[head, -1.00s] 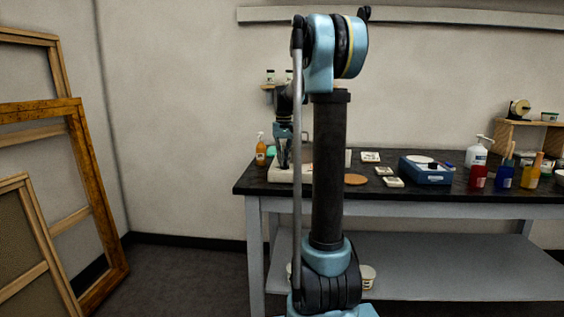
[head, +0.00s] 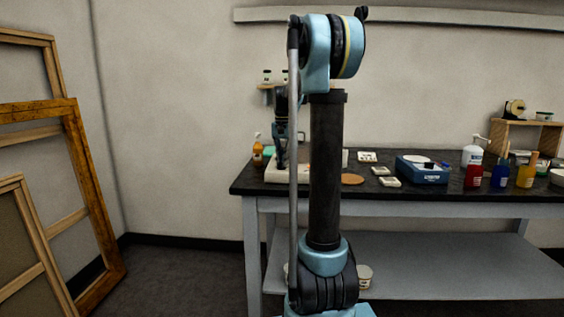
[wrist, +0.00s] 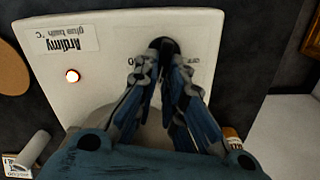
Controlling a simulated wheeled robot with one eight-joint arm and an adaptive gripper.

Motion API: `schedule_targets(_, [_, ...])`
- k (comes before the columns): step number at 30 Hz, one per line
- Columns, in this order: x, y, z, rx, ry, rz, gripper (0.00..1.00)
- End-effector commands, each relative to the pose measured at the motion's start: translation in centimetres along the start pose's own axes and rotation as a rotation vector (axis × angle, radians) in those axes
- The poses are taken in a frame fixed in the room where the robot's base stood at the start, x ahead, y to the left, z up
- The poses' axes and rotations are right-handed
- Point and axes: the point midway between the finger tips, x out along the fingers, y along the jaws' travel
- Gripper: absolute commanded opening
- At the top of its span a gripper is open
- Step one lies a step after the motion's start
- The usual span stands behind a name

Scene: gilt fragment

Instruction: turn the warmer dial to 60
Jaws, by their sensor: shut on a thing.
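My gripper (wrist: 164,58) is shut on the dial from above. The fingers hide most of the dial and its scale, so I cannot read the setting. In the head view the warmer (head: 274,174) stands at the left end of the bench, partly behind my arm, with my gripper (head: 281,164) over it.
The dark bench top (head: 395,190) holds a blue box (head: 422,171), small white cards and a brown disc (head: 352,179). An orange bottle (head: 257,153) stands beside the warmer. Bottles crowd the bench's right part. Wooden frames (head: 92,200) lean on the left.

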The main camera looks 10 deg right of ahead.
Motion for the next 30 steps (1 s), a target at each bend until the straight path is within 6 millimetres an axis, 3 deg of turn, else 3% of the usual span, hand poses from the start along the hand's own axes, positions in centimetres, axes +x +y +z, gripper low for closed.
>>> schedule_targets(12, [-0.1, -0.2, 0.0, 0.006, 0.001, -0.004, 0.0])
schedule_targets(15, [-0.1, -0.2, 0.0, 0.006, 0.0, -0.004, 0.28])
schedule_targets(16, [-0.1, -0.2, 0.0, 0.006, 0.0, -0.004, 0.3])
schedule_targets(26, [-0.1, -0.1, 0.0, 0.006, 0.0, -0.002, 0.3])
schedule_targets(30, [-1.0, -0.1, 0.0, 0.006, 0.0, -0.001, 0.3])
